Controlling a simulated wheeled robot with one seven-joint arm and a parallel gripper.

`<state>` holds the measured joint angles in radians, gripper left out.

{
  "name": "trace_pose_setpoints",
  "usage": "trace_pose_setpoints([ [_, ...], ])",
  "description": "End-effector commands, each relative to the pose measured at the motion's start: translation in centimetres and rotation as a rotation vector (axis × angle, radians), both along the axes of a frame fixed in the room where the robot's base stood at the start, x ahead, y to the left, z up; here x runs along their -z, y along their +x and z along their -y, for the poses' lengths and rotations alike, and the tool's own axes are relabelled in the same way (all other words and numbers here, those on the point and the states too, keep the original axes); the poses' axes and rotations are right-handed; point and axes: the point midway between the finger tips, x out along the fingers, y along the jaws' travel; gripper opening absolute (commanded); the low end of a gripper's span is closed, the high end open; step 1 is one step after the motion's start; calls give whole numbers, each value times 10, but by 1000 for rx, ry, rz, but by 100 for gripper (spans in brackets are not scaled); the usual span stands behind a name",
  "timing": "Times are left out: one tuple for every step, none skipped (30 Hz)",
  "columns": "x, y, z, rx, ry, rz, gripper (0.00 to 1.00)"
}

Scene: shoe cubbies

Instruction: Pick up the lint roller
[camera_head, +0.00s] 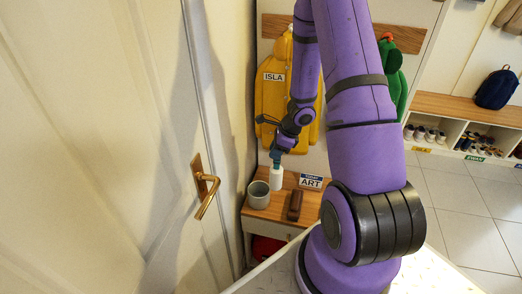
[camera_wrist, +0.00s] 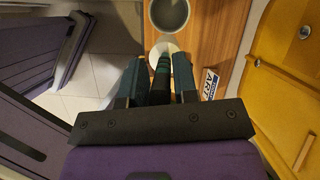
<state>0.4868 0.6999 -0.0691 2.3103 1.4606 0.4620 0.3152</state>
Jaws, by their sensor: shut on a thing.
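The lint roller (camera_head: 276,179) is upright at the wooden bench, with a white roll below and a dark teal handle above. I cannot tell whether its base touches the bench top. My gripper (camera_head: 277,155) comes down from above and is shut on the handle. In the wrist view the white roll of the lint roller (camera_wrist: 163,49) shows past the fingertips, and the handle lies between the two fingers of my gripper (camera_wrist: 160,68). The fingers hide part of the handle.
A grey cup (camera_head: 258,196) stands left of the roller on the bench (camera_head: 284,211). A brown brush-like block (camera_head: 295,205) and an ART sign (camera_head: 311,181) stand to the right. A yellow coat (camera_head: 271,98) hangs behind. A door with a brass handle (camera_head: 206,187) is at left.

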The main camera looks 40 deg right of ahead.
Motion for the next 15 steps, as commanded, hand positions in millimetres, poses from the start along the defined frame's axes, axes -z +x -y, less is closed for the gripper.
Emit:
trace_pose_setpoints([
  [0,-13,11,8,-1,-2,0],
  [0,-20,16,8,0,-2,0],
  [0,-29,23,7,1,-2,0],
  [0,-36,28,6,0,-2,0],
  [0,-42,33,7,1,-2,0],
  [0,-50,40,7,-1,-2,0],
  [0,-55,44,6,0,-1,0],
  [0,-61,48,5,1,-1,0],
  [0,-68,53,4,0,-1,0],
  [0,-72,57,5,-1,-1,0],
  [0,-77,60,5,-1,-1,0],
  [0,-82,64,3,-1,-1,0],
  [0,-85,66,2,0,-1,0],
  [0,-88,69,2,0,0,0],
  [0,-92,72,3,0,0,0],
])
